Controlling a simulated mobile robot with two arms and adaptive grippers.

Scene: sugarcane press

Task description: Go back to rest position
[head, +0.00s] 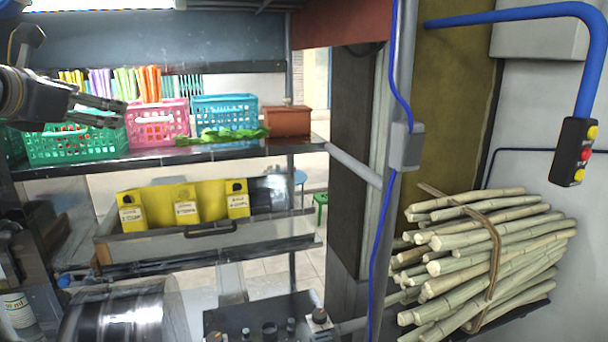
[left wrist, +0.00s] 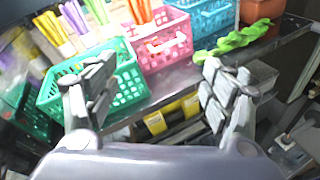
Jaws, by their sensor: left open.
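My left gripper (head: 103,110) comes in from the upper left in the head view, in front of the green basket on the shelf. In the left wrist view its two fingers (left wrist: 153,98) stand wide apart with nothing between them. My right gripper is not in the head view.
A shelf (head: 230,150) holds a green basket (head: 80,146), a pink basket (head: 158,131), a blue basket (head: 225,112), green leaves (head: 228,134) and a brown box (head: 287,121). Below is a yellow holder (head: 160,207). Sugarcane (head: 480,250) lies bundled at right, near a push-button box (head: 575,152).

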